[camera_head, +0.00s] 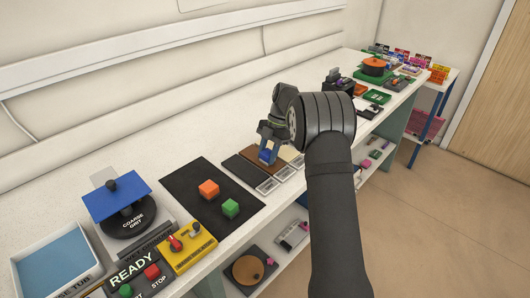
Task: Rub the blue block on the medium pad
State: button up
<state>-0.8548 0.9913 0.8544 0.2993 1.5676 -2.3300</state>
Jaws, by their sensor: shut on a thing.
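The blue block (267,156) is held at the tips of my gripper (269,146), which is shut on it. It is over or on the middle of a row of three pads, a brown one (252,159). I cannot tell whether block and pad touch. A dark pad (242,171) lies to its left and a cream pad (290,153) to its right. The small labels in front of the pads are too small to read, so which pad is medium is not certain. My arm hides part of the bench to the right.
An orange block (208,188) and a green block (231,208) sit on a black mat (190,173) to the left. Beyond it are a coarse grit wheel (128,220) under a blue plate, a yellow switch box (189,249) and a water tub (53,268). The white bench behind the pads is clear.

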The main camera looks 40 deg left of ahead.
jog(key=shift+d, duration=0.85)
jog(key=shift+a, duration=2.25)
jog(key=shift+f, duration=0.1)
notch_tip(320, 180, up, 7)
